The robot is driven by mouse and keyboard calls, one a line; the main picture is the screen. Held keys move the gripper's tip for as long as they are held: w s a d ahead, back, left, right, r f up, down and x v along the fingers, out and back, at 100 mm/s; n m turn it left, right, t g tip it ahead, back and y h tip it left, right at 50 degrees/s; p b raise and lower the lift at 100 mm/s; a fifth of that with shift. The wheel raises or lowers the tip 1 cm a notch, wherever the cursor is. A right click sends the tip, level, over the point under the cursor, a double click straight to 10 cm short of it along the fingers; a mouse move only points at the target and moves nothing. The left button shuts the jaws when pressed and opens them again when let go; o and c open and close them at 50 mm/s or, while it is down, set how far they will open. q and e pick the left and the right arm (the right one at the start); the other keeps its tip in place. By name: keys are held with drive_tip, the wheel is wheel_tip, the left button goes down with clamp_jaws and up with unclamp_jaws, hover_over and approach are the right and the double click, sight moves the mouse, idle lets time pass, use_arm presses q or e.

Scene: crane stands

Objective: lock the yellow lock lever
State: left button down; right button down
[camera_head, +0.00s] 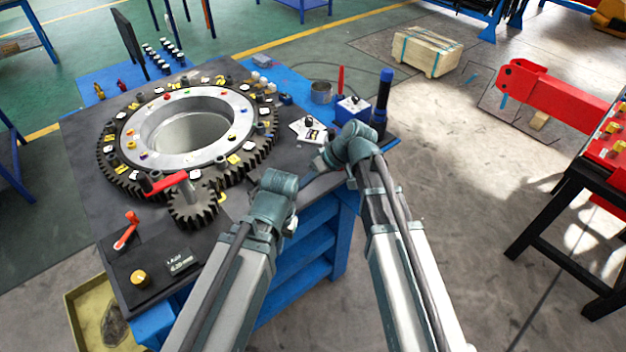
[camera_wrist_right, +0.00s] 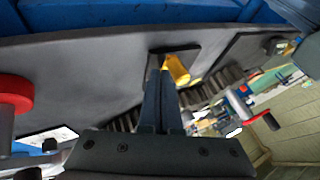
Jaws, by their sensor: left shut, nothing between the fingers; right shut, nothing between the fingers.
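The yellow lock lever (camera_wrist_right: 177,69) shows in the right wrist view, with a dark square plate (camera_wrist_right: 188,50) by the grey table edge. My right gripper (camera_wrist_right: 156,68) is shut and empty. Its fingertips overlap the plate just left of the lever in that view; I cannot tell whether they touch it. In the head view a small yellow piece (camera_head: 223,197) beside the small gear may be the lever's end; my left arm hides the area beside it. My left gripper (camera_head: 291,223) is shut and mostly hidden behind my arm's joint.
The dark table top (camera_head: 85,160) carries a large ring gear (camera_head: 262,147), a small gear (camera_head: 192,214) with a red crank (camera_head: 166,186), and a black control box (camera_head: 160,268). A blue-topped cylinder (camera_head: 384,95) stands at the right corner.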

drive_tip(key=shift+s+a, duration=0.1)
drive_tip(key=shift+a, duration=0.2)
drive_tip(key=shift+s, duration=0.1)
